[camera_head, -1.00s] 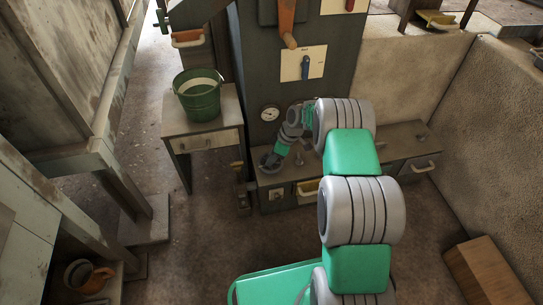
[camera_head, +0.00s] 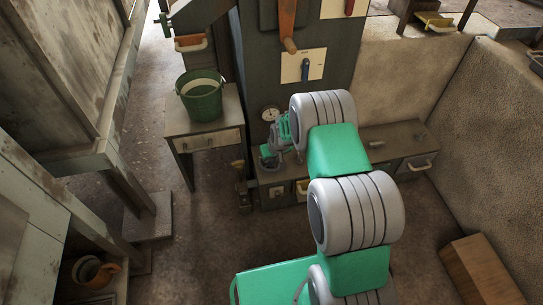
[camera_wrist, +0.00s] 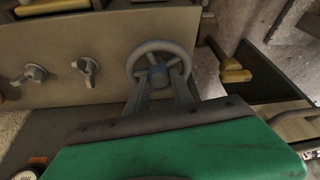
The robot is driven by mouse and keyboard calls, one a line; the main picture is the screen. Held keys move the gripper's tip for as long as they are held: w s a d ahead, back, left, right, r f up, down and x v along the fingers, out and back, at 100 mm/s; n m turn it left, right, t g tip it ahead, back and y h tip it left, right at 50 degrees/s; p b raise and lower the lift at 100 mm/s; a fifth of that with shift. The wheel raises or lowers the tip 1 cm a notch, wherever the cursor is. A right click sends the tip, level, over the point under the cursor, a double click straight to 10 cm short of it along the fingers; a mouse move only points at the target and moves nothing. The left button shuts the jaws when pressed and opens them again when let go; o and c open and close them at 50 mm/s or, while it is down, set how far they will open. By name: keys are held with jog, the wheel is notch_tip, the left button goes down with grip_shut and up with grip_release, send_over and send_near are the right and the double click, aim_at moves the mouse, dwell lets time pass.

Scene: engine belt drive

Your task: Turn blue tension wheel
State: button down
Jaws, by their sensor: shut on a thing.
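Two grey knobs (camera_wrist: 86,70) sit left of the wheel in the wrist view, and a yellow-brown handle (camera_wrist: 234,70) lies to its right. A side table (camera_head: 203,112) with a green bucket (camera_head: 204,103) stands left of the machine. The floor in front is open.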

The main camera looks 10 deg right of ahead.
jog(key=m+h, duration=0.1)
jog(key=m, duration=0.1)
jog(key=m+h, duration=0.1)
jog(key=m, duration=0.2)
jog(key=shift+a+m, duration=0.2)
jog(key=shift+m, duration=0.1)
jog(key=shift+m+g+h+b, duration=0.5)
jog(key=shift+m+h+b, duration=0.3)
jog(key=shift+m, duration=1.3)
jog(key=c, duration=1.4)
grip_release()
jog(key=shift+a, duration=0.1)
jog(key=p+v, duration=0.3)
jog(key=v, duration=0.4)
jog(key=shift+s+r, duration=0.1)
jog(key=shift+r, duration=0.25)
